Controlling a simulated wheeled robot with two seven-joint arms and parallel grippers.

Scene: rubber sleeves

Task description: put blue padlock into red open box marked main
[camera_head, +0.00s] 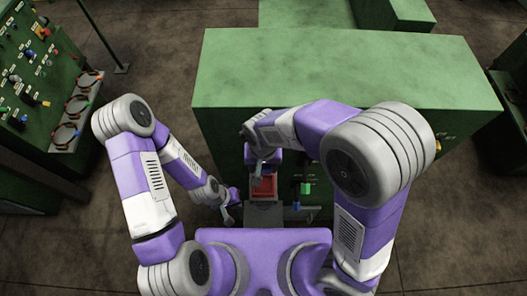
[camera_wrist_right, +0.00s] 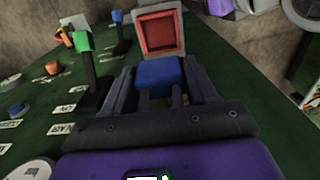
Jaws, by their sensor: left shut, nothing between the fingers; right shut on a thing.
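The blue padlock (camera_wrist_right: 160,70) is between the fingers of my right gripper (camera_wrist_right: 163,84) in the right wrist view. Its blue body shows at the fingertips; much of the rest is hidden by the fingers. The red open box (camera_wrist_right: 161,34) has a pale grey rim and stands just beyond the padlock, which appears in front of the box's near edge. In the head view the red box (camera_head: 264,187) is below the green cabinet top, with my right gripper (camera_head: 257,181) over its left side. My left gripper (camera_head: 228,217) is shut and empty, left of the box. No "main" marking is readable on the box.
A green panel (camera_wrist_right: 60,105) beside the right gripper carries labels, knobs and a green-tipped lever (camera_wrist_right: 83,42) close to the left finger. A blue-tipped lever (camera_wrist_right: 117,17) stands farther back. The green cabinet top (camera_head: 330,70) is bare.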

